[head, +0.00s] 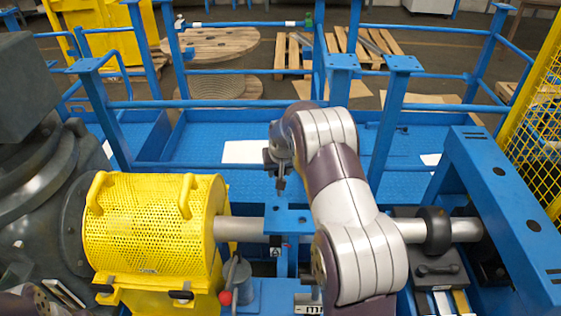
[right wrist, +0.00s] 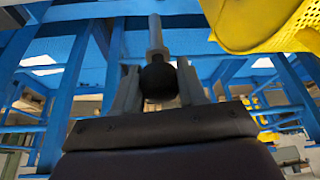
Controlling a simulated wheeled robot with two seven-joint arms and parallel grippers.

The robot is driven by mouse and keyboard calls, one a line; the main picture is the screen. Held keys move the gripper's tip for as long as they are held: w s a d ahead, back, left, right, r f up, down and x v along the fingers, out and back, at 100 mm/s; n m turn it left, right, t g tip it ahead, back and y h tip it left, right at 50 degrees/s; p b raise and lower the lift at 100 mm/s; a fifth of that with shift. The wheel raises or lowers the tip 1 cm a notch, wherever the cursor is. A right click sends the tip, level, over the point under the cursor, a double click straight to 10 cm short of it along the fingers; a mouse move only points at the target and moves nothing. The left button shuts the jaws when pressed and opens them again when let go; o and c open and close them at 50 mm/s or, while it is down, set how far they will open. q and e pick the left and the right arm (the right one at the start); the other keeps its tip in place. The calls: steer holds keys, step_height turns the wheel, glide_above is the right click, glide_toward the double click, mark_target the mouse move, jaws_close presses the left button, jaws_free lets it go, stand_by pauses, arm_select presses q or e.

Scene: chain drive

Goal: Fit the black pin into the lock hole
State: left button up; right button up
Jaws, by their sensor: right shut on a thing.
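My right gripper (head: 279,170) hangs above the blue bracket plate (head: 290,226) in the head view. In the right wrist view its two fingers (right wrist: 158,88) are shut on the round black knob of the pin (right wrist: 159,79). The pin's grey shank (right wrist: 155,35) points away from the gripper. In the head view the pin (head: 281,185) points down, with its tip apart from the plate. The plate's top shows small dark holes; I cannot tell which is the lock hole. My left gripper is not in view.
A yellow perforated guard (head: 150,225) stands left of the plate, around a grey shaft (head: 240,229). A red-knobbed lever (head: 226,298) is below it. Blue railings (head: 225,103) run behind. A blue frame (head: 500,200) and yellow mesh (head: 540,130) close off the right side.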

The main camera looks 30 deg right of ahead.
steer(key=shift+w+a, duration=0.15)
steer(key=shift+w, duration=0.2)
steer(key=shift+w+a+n, duration=0.1)
steer(key=shift+n, duration=0.2)
steer(key=shift+a+f, duration=0.1)
steer(key=shift+a, duration=0.05)
steer(key=shift+f+b, duration=0.3)
steer(key=shift+b, duration=0.1)
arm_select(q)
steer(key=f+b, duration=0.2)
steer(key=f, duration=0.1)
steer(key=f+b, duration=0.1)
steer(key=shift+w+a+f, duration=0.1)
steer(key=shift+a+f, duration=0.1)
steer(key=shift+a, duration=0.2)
arm_select(e)
step_height(320, 180, down, 5)
steer(key=shift+w+a+r, duration=0.1)
steer(key=shift+w, duration=0.05)
